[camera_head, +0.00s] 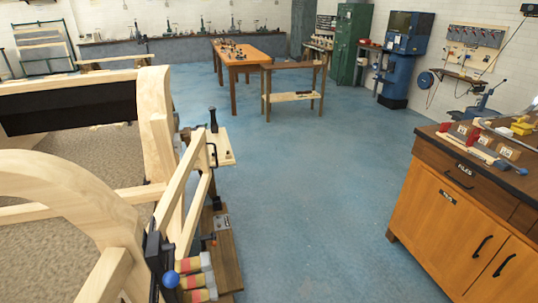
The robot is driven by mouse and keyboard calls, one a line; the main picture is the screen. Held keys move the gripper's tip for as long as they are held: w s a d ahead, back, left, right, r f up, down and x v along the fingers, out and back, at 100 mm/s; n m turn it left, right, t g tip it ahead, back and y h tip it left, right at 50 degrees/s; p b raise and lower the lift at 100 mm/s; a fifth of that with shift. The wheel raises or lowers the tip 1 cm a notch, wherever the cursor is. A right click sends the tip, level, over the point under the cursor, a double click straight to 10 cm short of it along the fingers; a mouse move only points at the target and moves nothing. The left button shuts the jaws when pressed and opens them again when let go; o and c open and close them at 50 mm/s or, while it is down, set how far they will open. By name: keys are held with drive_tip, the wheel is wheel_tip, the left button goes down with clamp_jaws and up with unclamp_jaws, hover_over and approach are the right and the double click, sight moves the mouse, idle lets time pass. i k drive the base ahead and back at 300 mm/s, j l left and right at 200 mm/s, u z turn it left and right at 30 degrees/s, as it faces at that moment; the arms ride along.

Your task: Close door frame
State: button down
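A large light-wood bodyframe (75,182) with curved posts fills the left side of the view. At its right side, a narrower frame of straight light-wood bars (176,186), which looks like the door frame, stands upright and is seen nearly edge-on. It appears angled out from the bodyframe, but the exact gap is hard to judge. Its lower near end is partly hidden by a dark fitting with a blue ball (170,279). My gripper is not in view.
A low wooden bench (226,258) with tools stands close beyond the door frame. A wooden cabinet (440,215) with tools on its dark top stands at the right. The blue floor (315,200) between is clear. An orange table (246,58) and a green locker (350,42) stand farther back.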

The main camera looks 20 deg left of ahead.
sight(165, 210)
drive_tip(key=i+z, duration=0.4)
drive_tip(key=i, duration=1.1)
drive_tip(key=i+u, duration=0.15)
drive_tip(key=i, duration=0.25)
drive_tip(key=i+l+u, duration=0.15)
drive_tip(key=i, duration=0.3)
drive_tip(key=i+l+u, duration=0.15)
drive_tip(key=i, duration=0.25)
drive_tip(key=i+l+u, duration=0.15)
drive_tip(key=i, duration=0.25)
drive_tip(key=l+u, duration=0.1)
drive_tip(key=u, duration=1.4)
